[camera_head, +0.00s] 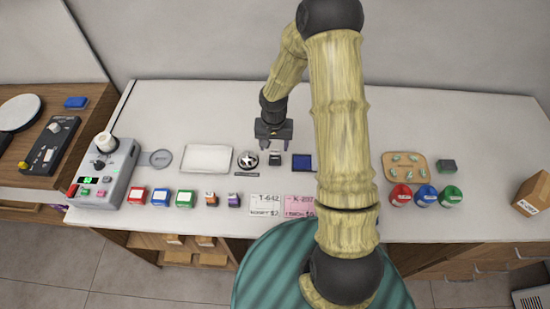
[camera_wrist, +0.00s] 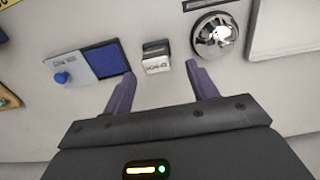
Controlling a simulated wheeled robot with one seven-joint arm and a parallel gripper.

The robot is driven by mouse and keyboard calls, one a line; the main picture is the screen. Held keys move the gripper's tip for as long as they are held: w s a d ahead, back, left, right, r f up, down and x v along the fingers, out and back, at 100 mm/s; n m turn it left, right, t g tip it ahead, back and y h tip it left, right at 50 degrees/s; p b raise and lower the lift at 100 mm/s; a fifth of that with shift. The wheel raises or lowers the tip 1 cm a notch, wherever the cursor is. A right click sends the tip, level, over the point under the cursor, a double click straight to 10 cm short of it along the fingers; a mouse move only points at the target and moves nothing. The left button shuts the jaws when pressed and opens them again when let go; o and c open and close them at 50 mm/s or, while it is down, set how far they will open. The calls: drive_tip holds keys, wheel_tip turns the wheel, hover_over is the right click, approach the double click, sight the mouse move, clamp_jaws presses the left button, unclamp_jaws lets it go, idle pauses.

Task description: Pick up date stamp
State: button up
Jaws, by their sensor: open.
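The date stamp is most likely the small black-and-grey block with a white lettered face (camera_head: 275,159), standing on the white counter between a silver bell and a blue pad. It also shows in the wrist view (camera_wrist: 156,57), upper middle, its lettering too small to read surely. My gripper (camera_head: 273,146) is just behind and above it in the head view, pointing down. In the wrist view my gripper (camera_wrist: 161,72) has its two purple fingers apart, with the block beyond and between their tips. Nothing is held. I cannot tell the exact height gap.
The silver bell (camera_wrist: 214,36) is close by the right finger, and the open blue ink pad (camera_wrist: 101,59) by the left. A white tray (camera_head: 207,158) lies left of the bell. Paper tickets (camera_head: 265,205) and several small stamps (camera_head: 185,198) line the front edge.

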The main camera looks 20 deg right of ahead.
sight(275, 151)
drive_tip(key=shift+s+f+p, duration=0.2)
drive_tip(key=shift+f+p, duration=0.1)
drive_tip(key=shift+f, duration=0.2)
drive_tip(key=shift+s+d+f+p, duration=0.1)
drive_tip(key=shift+f+p, duration=0.5)
drive_tip(key=shift+f, duration=1.5)
drive_tip(key=c, duration=1)
